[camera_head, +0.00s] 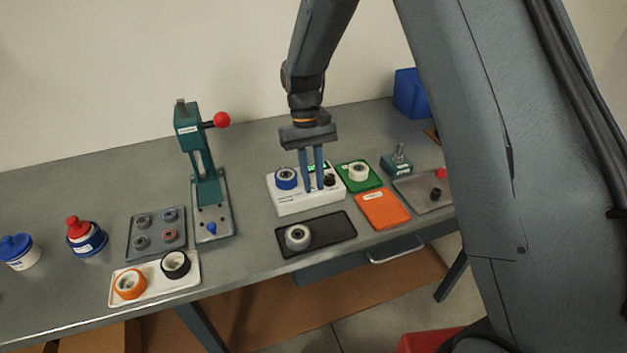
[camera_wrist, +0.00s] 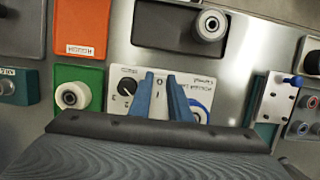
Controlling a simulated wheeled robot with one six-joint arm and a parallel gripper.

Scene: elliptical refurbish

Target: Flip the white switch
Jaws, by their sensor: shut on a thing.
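A white box (camera_head: 296,206) with a blue-rimmed wheel, a black knob and a small green display stands on the bench. It also shows in the wrist view (camera_wrist: 120,103), where small marks are visible between my fingers. My gripper (camera_head: 314,189) points down onto the top of the box, between the blue-rimmed wheel (camera_head: 286,179) and the black knob (camera_head: 330,180). In the wrist view my gripper (camera_wrist: 163,78) has its fingertips close together over the panel. They are shut on the white switch, which is mostly hidden between them, so its position cannot be told.
A black tray (camera_head: 335,231) with a grey wheel lies in front of the box. A green tray (camera_head: 372,180) with a white wheel and an orange pad (camera_head: 383,211) lie to the right. A green press (camera_head: 207,180) with a red ball handle stands to the left.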

